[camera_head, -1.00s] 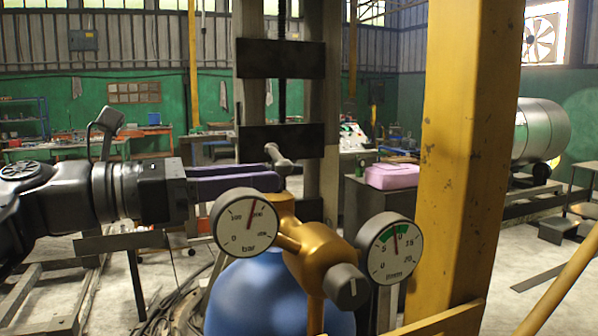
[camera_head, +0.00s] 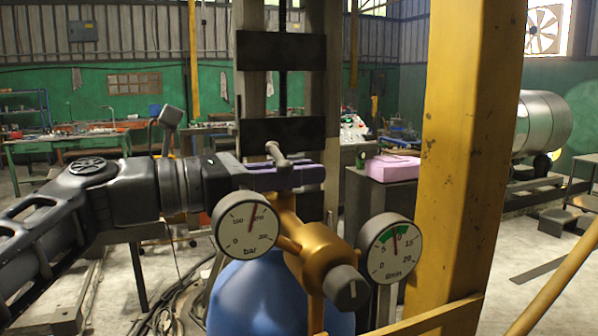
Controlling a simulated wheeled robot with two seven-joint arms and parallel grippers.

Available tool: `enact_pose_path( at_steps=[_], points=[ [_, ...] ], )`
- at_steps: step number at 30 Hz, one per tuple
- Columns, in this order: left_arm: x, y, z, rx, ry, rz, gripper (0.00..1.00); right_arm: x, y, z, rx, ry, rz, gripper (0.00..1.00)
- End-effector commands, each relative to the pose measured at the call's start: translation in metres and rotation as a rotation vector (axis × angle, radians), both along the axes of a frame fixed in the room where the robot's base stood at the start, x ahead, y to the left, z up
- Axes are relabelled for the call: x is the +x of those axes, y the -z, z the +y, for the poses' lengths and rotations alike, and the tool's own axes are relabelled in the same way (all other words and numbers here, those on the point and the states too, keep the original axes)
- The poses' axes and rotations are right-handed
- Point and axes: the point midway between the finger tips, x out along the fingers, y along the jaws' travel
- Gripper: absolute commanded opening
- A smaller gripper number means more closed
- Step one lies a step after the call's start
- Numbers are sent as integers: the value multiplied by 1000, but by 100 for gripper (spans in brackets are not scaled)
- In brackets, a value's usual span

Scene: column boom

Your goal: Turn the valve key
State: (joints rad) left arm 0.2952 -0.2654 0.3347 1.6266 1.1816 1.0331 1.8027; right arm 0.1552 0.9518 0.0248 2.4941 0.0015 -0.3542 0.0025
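The valve key (camera_head: 277,154) is a small grey T-shaped bar standing above the brass valve body (camera_head: 322,250) on top of the blue cylinder (camera_head: 268,296). My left gripper (camera_head: 312,177) comes in from the left with long purple fingers. The fingers reach past the key, which rises at them and seems to stand between them. The key's lower stem is hidden by the near finger. I cannot tell whether the fingers press on it. My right gripper is not in view.
A round bar gauge (camera_head: 246,224) sits just below my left gripper, and an l/min gauge (camera_head: 390,248) is at the right of the valve. A thick yellow post (camera_head: 456,150) stands close on the right. A pink box (camera_head: 393,168) lies on a dark cabinet behind.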

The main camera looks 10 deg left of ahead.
Motion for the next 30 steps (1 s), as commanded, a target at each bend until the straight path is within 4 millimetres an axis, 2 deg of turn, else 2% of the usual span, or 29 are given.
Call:
enact_pose_path(
  at_steps=[6, 19, 30],
  points=[
    [0, 0, 0, 0, 0, 0, 0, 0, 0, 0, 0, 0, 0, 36],
    [0, -1, 0, 1, -13, -1, 0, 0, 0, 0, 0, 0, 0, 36],
    [4, 0, 3, 1, -187, -1, 0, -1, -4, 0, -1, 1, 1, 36]
  ],
)
